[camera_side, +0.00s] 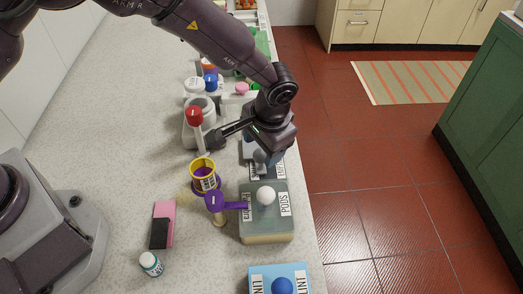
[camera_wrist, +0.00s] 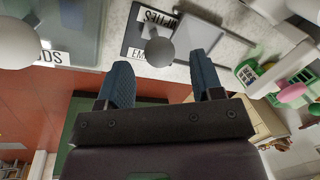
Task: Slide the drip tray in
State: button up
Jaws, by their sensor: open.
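I cannot tell for certain which thing is the drip tray. A dark flat-topped box (camera_wrist: 136,32) with a grey ball knob (camera_wrist: 158,52) and white labels, one starting "EM", lies ahead of my fingers in the wrist view. Its knob also shows in the side view (camera_side: 262,157), partly under my gripper (camera_side: 258,150). In the wrist view my gripper (camera_wrist: 162,80) is open and empty. The knob appears between the line of its two blue fingers, just past the tips. I cannot tell if they touch it.
The counter's right edge drops to a red floor.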

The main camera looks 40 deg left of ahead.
jog(key=shift+a+f, duration=0.15)
jog(key=shift+f, duration=0.6)
jog(key=shift+a+f, duration=0.15)
jog(key=shift+f, duration=0.55)
jog(key=shift+c, duration=0.3)
grip_shut()
jog(key=w+a, duration=0.6)
jog(key=shift+w+a, duration=0.3)
jog(key=shift+w, duration=0.1)
jog(key=shift+c, duration=0.4)
grip_release()
jog(key=shift+a, duration=0.1)
jog(key=shift+o, duration=0.7)
jog(key=shift+r, duration=0.1)
notch_tip(320, 180, up, 13)
jog(key=d, duration=0.2)
jog(key=shift+s+d+f, duration=0.2)
jog(key=shift+s+d, duration=0.1)
